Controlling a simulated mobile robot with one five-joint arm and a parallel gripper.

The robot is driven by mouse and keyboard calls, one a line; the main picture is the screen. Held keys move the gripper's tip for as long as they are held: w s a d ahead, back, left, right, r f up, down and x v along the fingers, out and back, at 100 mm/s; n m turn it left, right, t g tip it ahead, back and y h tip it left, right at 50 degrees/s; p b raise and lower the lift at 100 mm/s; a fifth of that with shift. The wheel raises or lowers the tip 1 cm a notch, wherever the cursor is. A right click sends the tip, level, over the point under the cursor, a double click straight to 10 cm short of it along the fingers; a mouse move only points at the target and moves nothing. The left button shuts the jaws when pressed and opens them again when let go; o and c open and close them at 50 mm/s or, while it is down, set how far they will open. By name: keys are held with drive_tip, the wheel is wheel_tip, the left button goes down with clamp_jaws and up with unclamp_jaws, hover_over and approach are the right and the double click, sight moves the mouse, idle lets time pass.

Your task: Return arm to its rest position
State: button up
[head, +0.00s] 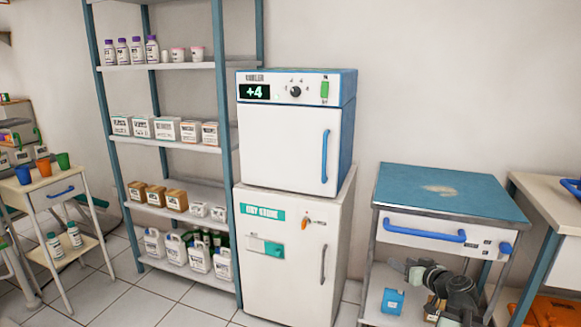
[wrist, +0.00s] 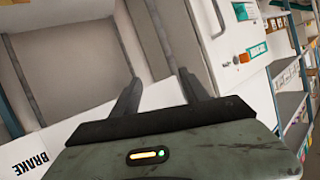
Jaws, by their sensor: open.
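My gripper (wrist: 160,82) shows in the wrist view with its two dark fingers spread apart. No object shows between the fingers. A grey-green housing with a small lit indicator fills the bottom of that view, and the picture is strongly tilted. A white cabinet front with a teal label (wrist: 257,50) and an orange part stands beyond the fingers to the right.
A small fridge (head: 285,145) reading +4 stands on a white cabinet (head: 290,290). A shelf rack (head: 175,147) with bottles and boxes is on its left. Tiled floor (head: 190,308) shows in front.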

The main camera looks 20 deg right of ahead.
drive_tip(key=w+a+f+n+g+y, duration=0.1)
drive_tip(key=w+a+f+g+y, duration=0.15)
drive_tip(key=a, duration=0.45)
drive_tip(key=w+a+f+n+g+y, duration=0.1)
drive_tip(key=a+f, duration=0.2)
drive_tip(key=a, duration=0.5)
drive_tip(key=s+a+f+g+h, duration=0.1)
drive_tip(key=s+a+f+g, duration=0.25)
drive_tip(key=a, duration=0.55)
drive_tip(key=s+a+f+g+h+p, duration=0.1)
drive_tip(key=s+a+f+g, duration=0.2)
drive_tip(key=a, duration=0.5)
drive_tip(key=s+a+f+g+h, duration=0.1)
drive_tip(key=s+a+f+g, duration=0.2)
drive_tip(key=a, duration=0.6)
wheel_tip(320, 180, up, 38)
drive_tip(key=g+p, duration=0.1)
drive_tip(key=p, duration=3.7)
drive_tip(key=shift+w+d+r, duration=0.25)
drive_tip(key=shift+w, duration=0.1)
drive_tip(key=c, duration=0.3)
drive_tip(key=shift+d, duration=0.1)
drive_tip(key=shift+c, duration=0.3)
